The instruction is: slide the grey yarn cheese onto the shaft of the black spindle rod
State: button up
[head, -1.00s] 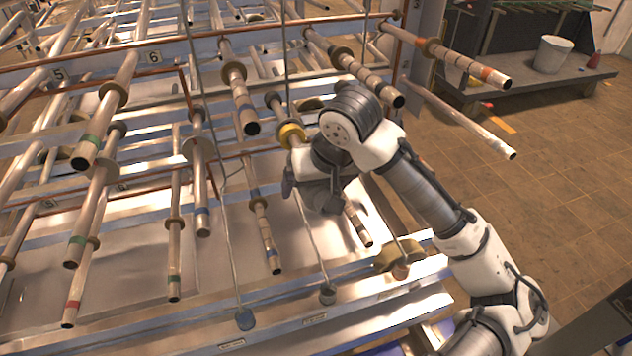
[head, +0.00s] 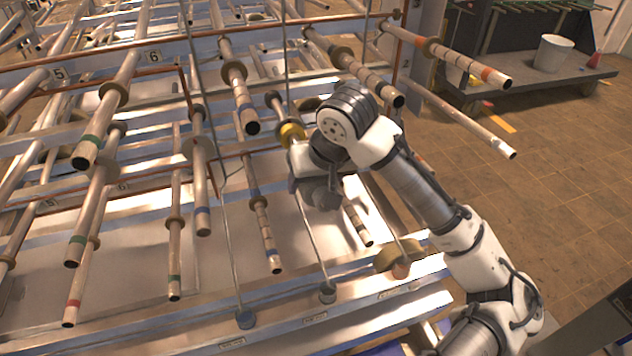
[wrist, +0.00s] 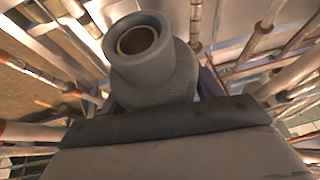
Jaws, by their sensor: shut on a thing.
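The grey yarn cheese (wrist: 155,75) fills the upper middle of the wrist view, with its round open bore facing up toward the camera. My gripper (head: 314,188) is shut on it; the fingers are mostly hidden behind the wrist housing. Many banded rods stick out of the rack; I cannot tell for sure which is the black spindle rod. No rod shows inside the cheese's bore.
Banded rods (head: 357,222) stand close around my gripper. Thin hanging rods with round ends (head: 327,292) pass nearby. A tan piece (head: 399,256) sits at the lower right of the rack.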

jog(key=shift+w+a+f+p, duration=0.1)
jog(key=shift+w+a, duration=0.2)
jog(key=shift+w, duration=0.55)
jog(key=shift+w+a+f+p, duration=0.15)
jog(key=shift+w+a, duration=0.1)
jog(key=shift+w, duration=0.65)
jog(key=shift+w+a+p, duration=0.1)
jog(key=shift+w+a, duration=0.2)
jog(key=shift+w, duration=0.55)
jog(key=o, duration=1.3)
jog(key=b+v, duration=0.2)
jog(key=v, duration=1.1)
jog(key=shift+s+d+r, duration=0.1)
jog(key=shift+d+r, duration=0.1)
jog(key=shift+r, duration=0.2)
